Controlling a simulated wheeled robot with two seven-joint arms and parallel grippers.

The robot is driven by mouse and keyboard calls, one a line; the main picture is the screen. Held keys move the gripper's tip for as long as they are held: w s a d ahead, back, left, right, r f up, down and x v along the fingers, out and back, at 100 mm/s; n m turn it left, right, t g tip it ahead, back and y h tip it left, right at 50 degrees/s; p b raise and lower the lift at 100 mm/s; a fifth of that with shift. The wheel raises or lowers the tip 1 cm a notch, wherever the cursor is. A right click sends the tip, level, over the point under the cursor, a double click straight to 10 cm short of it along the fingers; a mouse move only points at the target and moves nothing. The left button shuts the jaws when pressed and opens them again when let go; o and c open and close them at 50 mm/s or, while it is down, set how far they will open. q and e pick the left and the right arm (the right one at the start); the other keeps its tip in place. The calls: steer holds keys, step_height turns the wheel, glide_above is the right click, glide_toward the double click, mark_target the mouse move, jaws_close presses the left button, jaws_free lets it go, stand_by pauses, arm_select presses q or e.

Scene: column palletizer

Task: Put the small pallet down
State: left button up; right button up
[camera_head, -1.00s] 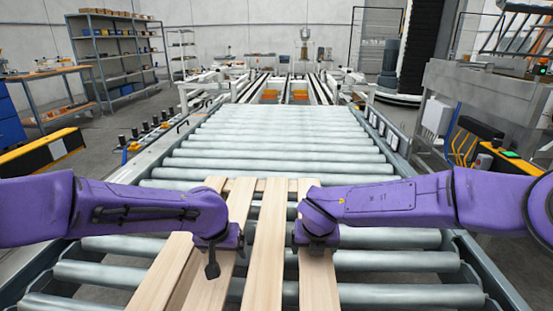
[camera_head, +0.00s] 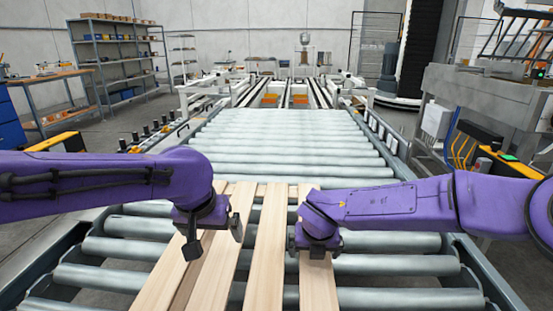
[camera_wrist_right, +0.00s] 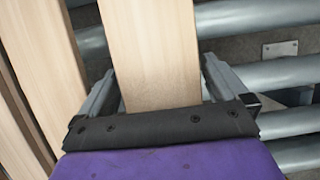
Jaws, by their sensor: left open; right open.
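The small pallet (camera_head: 265,260) is made of light wooden slats and lies on the rollers directly in front of me. Its near end runs out of the bottom of the head view. My left gripper (camera_head: 214,238) is open and empty, over the left slats, with its two fingers spread apart. My right gripper (camera_head: 315,246) is at the rightmost slat. In the right wrist view, its fingers (camera_wrist_right: 160,95) stand apart on either side of that slat (camera_wrist_right: 150,50), with a gap visible on the right side. The underside of the pallet is hidden.
The roller conveyor (camera_head: 285,146) runs straight ahead, and its far rollers are empty. Side rails (camera_head: 399,167) border it. A grey machine frame (camera_head: 480,100) stands at the right. Shelves (camera_head: 117,55) and a workbench (camera_head: 50,95) are at the back left.

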steer(key=v, duration=1.1)
steer(key=shift+s+r, duration=0.1)
steer(key=shift+r, duration=0.3)
